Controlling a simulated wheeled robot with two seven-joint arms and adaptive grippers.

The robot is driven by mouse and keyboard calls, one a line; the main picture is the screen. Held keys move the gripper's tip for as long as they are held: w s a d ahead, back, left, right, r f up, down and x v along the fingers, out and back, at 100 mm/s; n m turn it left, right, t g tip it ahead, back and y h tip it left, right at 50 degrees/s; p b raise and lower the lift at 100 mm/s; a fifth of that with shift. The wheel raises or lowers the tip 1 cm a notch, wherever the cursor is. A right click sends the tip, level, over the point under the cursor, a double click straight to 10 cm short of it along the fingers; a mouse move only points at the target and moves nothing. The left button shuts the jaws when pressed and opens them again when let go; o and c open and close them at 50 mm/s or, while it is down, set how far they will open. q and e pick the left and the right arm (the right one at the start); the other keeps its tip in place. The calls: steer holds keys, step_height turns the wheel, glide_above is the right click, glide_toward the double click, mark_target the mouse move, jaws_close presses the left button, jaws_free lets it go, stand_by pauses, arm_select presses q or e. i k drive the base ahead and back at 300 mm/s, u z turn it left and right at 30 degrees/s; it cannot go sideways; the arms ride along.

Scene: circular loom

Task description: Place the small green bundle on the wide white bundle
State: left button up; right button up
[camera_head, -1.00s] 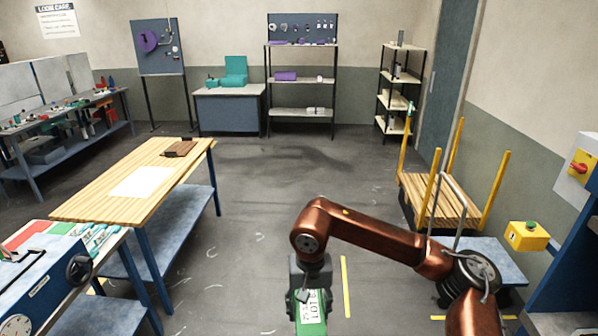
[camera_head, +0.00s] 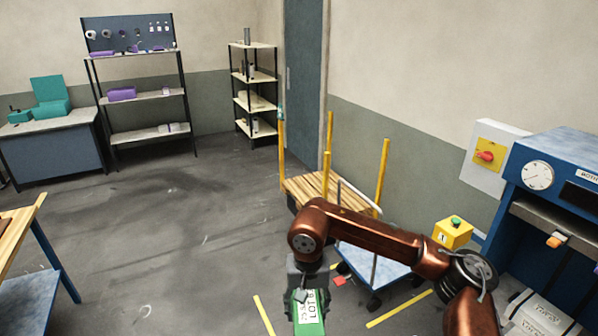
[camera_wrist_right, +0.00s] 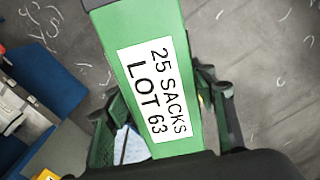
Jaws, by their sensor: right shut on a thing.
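The small green bundle (camera_head: 316,328), with a white label, is gripped in my right gripper (camera_head: 308,294) at the bottom middle of the head view. In the right wrist view the green bundle (camera_wrist_right: 112,40) reads "25 SACKS LOT 63" and lies between the fingers of the right gripper (camera_wrist_right: 165,125). A wide white bundle (camera_head: 540,318) with lettering shows at the lower right of the head view, under the blue press, partly cut off. A pale lettered bundle (camera_wrist_right: 22,115) at the left of the wrist view looks like it. The green bundle is apart from it. My left gripper is out of view.
The blue press (camera_head: 555,150) with a gauge stands at the right. A yellow button box (camera_head: 453,234) and a blue wheeled cart (camera_head: 385,268) are beside my right arm. A wooden pallet with yellow posts (camera_head: 325,188) stands behind. Floor to the left is open.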

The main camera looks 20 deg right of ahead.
mark_target(543, 316)
steer(key=z, duration=0.85)
steer(key=i, duration=0.8)
steer(key=z, duration=0.95)
